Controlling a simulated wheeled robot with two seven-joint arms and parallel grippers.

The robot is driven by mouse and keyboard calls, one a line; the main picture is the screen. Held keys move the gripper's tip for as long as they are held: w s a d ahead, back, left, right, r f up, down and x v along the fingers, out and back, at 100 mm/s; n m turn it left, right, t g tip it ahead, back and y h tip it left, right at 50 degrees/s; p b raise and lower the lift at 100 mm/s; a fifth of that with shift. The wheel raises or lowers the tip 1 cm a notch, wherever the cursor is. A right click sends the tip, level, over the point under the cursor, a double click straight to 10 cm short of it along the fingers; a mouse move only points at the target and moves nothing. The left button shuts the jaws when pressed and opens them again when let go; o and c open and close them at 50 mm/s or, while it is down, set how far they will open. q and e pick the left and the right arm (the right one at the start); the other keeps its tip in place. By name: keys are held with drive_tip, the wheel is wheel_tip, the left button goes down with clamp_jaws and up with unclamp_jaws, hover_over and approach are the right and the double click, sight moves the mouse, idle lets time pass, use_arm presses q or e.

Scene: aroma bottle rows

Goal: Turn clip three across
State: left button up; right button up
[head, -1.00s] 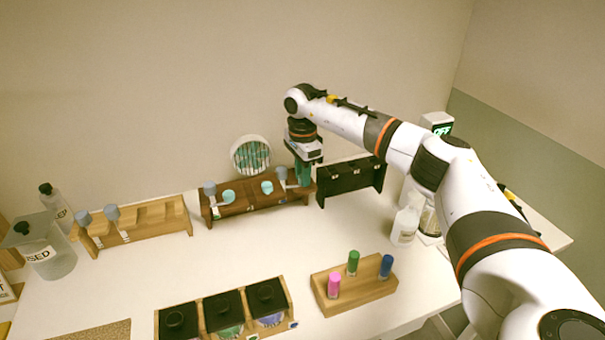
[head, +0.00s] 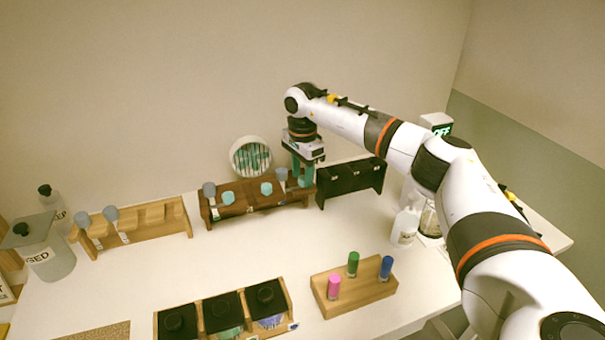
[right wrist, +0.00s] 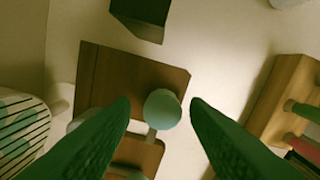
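A dark brown rack (head: 245,205) stands at the back of the table. Grey-blue round-topped pieces (head: 209,189) and pale teal round-topped pieces (head: 228,198) stand on it. I cannot tell which one is clip three. My right gripper (head: 303,180) points down at the rack's right end. In the right wrist view its green fingers (right wrist: 160,104) are apart, with a pale teal round top (right wrist: 163,108) between the tips and a gap on each side. A pale strip runs below that top. The fingers hide part of the rack. My left gripper is not in view.
A black rack (head: 352,184) stands just right of the brown one. A round striped disc (head: 250,157) is behind it. A light wooden rack (head: 160,220) is left. A block with three coloured vials (head: 354,292) and black-lidded compartments (head: 222,311) are in front. The middle table is clear.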

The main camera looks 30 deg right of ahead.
sight(303, 177)
idle(0.3)
drive_tip(key=shift+r, duration=0.3)
wheel_tip(303, 177, up, 11)
drive_tip(key=b, duration=0.2)
drive_tip(key=shift+r+b, duration=0.15)
drive_tip(key=shift+b, duration=0.2)
